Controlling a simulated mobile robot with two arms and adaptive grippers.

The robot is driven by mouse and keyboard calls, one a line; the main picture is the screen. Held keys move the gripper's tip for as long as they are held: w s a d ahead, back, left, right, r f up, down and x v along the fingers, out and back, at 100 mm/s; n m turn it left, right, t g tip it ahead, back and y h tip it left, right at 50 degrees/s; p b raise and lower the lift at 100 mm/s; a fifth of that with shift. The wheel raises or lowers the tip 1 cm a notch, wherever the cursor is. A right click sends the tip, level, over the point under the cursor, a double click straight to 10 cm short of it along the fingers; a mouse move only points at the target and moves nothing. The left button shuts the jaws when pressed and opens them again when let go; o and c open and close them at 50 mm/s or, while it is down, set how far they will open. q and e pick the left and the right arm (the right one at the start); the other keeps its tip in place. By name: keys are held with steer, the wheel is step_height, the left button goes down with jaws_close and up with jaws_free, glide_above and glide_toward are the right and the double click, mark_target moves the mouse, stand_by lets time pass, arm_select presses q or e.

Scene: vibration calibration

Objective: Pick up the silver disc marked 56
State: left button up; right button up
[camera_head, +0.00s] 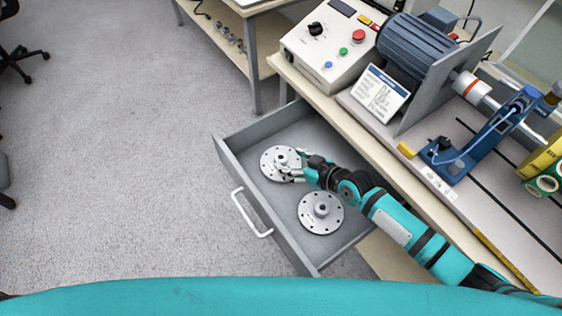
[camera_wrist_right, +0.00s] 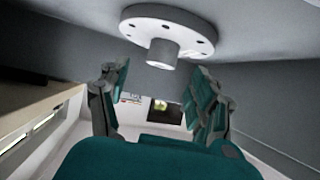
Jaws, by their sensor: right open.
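Two silver discs with central hubs and rim holes lie in the open grey drawer (camera_head: 229,159). My right gripper (camera_head: 290,170) is at the farther disc (camera_head: 270,163) and covers part of its right side. The nearer disc (camera_head: 321,212) lies apart, below my right arm. In the right wrist view a disc (camera_wrist_right: 190,22) with its hub shows just beyond the spread fingers of my right gripper (camera_wrist_right: 160,95); the hub is near the gap between them. I cannot read a 56 on either disc. My left gripper is not in view.
The bench (camera_head: 335,113) overhangs the drawer's right side. It carries a control box (camera_head: 325,50), a motor (camera_head: 415,45), a label card (camera_head: 380,92) and a blue stand (camera_head: 470,150). The drawer has a white handle (camera_head: 248,215). The floor at left is mostly clear.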

mark_target(280, 156)
steer(key=x, duration=0.3)
steer(key=shift+w+a+f, duration=0.1)
steer(key=shift+a, duration=0.1)
steer(key=shift+c, duration=0.3)
jaws_close()
